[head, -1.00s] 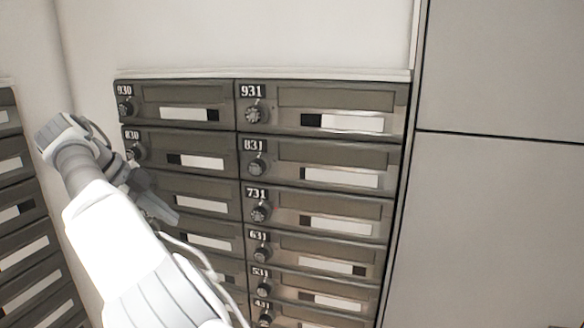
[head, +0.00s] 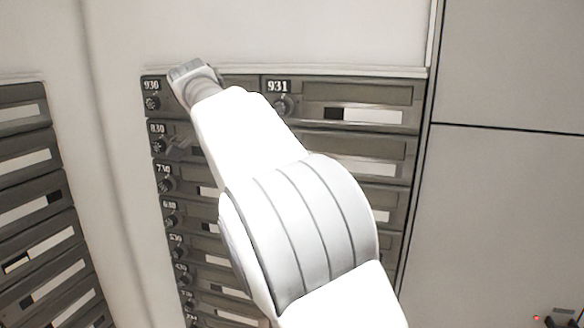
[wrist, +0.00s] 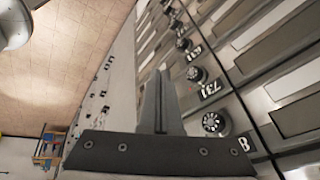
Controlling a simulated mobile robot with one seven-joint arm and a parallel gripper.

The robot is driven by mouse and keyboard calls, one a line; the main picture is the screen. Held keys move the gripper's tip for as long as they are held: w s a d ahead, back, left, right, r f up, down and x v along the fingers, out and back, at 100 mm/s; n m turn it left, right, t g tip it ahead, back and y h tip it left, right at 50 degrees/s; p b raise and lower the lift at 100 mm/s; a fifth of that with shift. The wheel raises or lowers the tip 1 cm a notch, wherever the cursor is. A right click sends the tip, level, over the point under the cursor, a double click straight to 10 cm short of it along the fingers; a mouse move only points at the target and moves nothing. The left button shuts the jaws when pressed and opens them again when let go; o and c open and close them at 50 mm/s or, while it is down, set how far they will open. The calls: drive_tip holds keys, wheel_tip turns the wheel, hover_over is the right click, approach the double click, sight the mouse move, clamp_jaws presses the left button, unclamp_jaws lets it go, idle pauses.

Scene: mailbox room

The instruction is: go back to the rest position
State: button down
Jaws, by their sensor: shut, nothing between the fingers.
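My gripper (wrist: 160,80) is shut and empty in the wrist view, its two dark fingers together above the wide dark mount. In the head view my white arm reaches up in front of the mailboxes and hides most of the gripper; only a small grey part shows beside the 830 knob. The mailbox bank (head: 348,105) stands behind the arm, with numbered doors, round knobs and white labels. In the wrist view the knob by 731 (wrist: 213,122) lies to the right of the fingers. I cannot tell the exact gap between the gripper and the doors.
Another mailbox bank (head: 30,205) stands at the left. Plain grey panels (head: 505,200) fill the right side. The wrist view shows a tan tiled floor (wrist: 75,50) and a small blue and yellow object (wrist: 47,150) far off at lower left.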

drive_tip(key=s+d+n+y+b, duration=0.1)
drive_tip(key=s+d+n+y, duration=0.1)
drive_tip(key=s+d+n, duration=0.5)
drive_tip(key=s+d+y, duration=0.1)
drive_tip(key=s+d, duration=0.3)
drive_tip(key=d, duration=0.7)
drive_tip(key=s+d+f+n+t, duration=0.1)
drive_tip(key=s+d+f+n, duration=0.1)
drive_tip(key=s+f+n, duration=0.2)
drive_tip(key=s+d+f+n+t+b, duration=0.1)
drive_tip(key=s+d+f+n, duration=0.2)
drive_tip(key=s+f, duration=0.5)
drive_tip(key=s+n, duration=0.1)
drive_tip(key=s, duration=0.4)
drive_tip(key=shift+s+f+t, duration=0.2)
drive_tip(key=shift+s+t, duration=0.05)
drive_tip(key=shift+t, duration=0.05)
drive_tip(key=c, duration=1.6)
unclamp_jaws()
drive_tip(key=shift+d, duration=0.1)
